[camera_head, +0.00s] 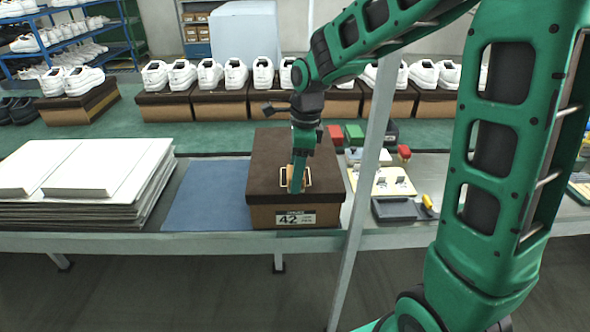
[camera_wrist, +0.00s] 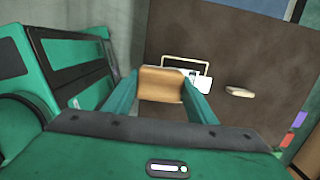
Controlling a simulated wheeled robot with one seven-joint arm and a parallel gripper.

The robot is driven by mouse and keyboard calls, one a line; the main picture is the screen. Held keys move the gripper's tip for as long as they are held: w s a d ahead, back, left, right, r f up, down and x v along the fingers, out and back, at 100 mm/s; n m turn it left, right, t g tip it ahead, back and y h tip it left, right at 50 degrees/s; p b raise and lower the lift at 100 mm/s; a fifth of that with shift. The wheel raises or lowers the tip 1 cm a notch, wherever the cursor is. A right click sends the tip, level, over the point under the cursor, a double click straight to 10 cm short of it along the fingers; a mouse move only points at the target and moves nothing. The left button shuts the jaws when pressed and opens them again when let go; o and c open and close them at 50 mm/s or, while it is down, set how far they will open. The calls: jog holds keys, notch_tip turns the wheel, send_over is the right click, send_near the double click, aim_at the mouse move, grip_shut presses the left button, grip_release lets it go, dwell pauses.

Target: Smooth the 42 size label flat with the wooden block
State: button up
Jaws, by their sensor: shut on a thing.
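My gripper (camera_head: 297,160) is above the box's dark lid and points down. It is shut on the wooden block (camera_wrist: 161,84), which sits between both fingers in the wrist view. In the head view, the block is near a pale frame on the box. Behind the block in the wrist view, a pale frame and part of a white piece (camera_wrist: 202,82) show against the brown surface. The block hides some of it. I cannot tell whether the block touches the box.
A blue mat (camera_head: 208,195) lies left of the box, beside stacked grey-white sheets (camera_head: 90,185). Right of the box are small coloured blocks, a tray (camera_head: 398,210) and a yellow-handled tool (camera_head: 428,204). Shoes on boxes (camera_head: 220,105) line the back.

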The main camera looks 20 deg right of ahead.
jog(key=shift+w+f, duration=0.1)
jog(key=shift+w+d, duration=0.35)
jog(key=shift+w, duration=0.55)
jog(key=shift+w+d, duration=0.3)
jog(key=shift+w, duration=0.55)
notch_tip(320, 180, up, 6)
jog(key=shift+r, duration=1.6)
